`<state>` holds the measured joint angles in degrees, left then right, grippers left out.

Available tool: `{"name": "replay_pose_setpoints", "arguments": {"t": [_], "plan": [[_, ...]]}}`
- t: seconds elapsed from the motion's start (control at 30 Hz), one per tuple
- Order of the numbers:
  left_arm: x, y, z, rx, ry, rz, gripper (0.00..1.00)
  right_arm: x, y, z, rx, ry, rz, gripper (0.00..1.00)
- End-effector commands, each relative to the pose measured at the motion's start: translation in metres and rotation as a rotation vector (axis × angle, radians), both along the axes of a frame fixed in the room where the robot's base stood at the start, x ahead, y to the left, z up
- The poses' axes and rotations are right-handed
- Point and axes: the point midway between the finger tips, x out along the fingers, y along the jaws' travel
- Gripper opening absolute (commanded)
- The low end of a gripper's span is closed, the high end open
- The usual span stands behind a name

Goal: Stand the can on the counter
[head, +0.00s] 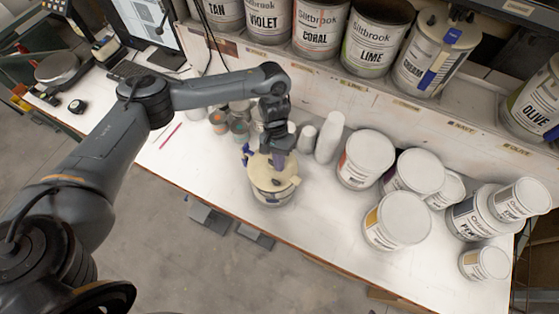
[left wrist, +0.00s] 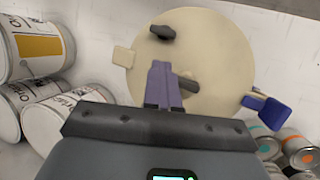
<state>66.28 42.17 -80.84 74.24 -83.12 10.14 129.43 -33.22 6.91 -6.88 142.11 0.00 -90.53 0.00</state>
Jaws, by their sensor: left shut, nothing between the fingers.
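A can with a cream lid (head: 272,172) stands upright on the white counter (head: 170,160), near its front edge. Dark and blue fittings stick up or out at the lid's rim. In the left wrist view the round cream lid (left wrist: 215,50) fills the upper middle. My left gripper (head: 277,160) points down over the lid. Its purple-grey fingers (left wrist: 163,85) are together with nothing between them. I cannot tell whether the fingertips touch the lid. My right gripper is not in view.
Several white-lidded tubs (head: 397,218) crowd the counter to the right. White cup stacks (head: 330,137) and small open pots (head: 238,128) stand behind the can. A shelf holds labelled cans such as LIME (head: 375,40). A pink stick (head: 171,136) lies on clear counter at left.

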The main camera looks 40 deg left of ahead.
Motion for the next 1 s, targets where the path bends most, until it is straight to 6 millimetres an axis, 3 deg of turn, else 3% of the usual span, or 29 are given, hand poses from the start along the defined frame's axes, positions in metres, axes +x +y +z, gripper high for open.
{"name": "replay_pose_setpoints", "arguments": {"t": [0.37,0.53,0.83,1.0], "plan": [[-0.0022,0.0026,-0.0037,0.007,0.005,0.001,0.01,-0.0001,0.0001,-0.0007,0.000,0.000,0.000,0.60],[-0.0021,0.0029,-0.0038,0.009,0.006,0.002,0.27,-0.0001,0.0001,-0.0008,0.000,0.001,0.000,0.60],[-0.0035,0.0039,-0.0069,0.011,0.008,0.001,0.27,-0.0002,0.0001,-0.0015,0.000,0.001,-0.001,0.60],[0.0000,0.0066,0.0013,0.012,0.004,0.002,0.27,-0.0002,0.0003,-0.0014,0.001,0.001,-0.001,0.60]]}}
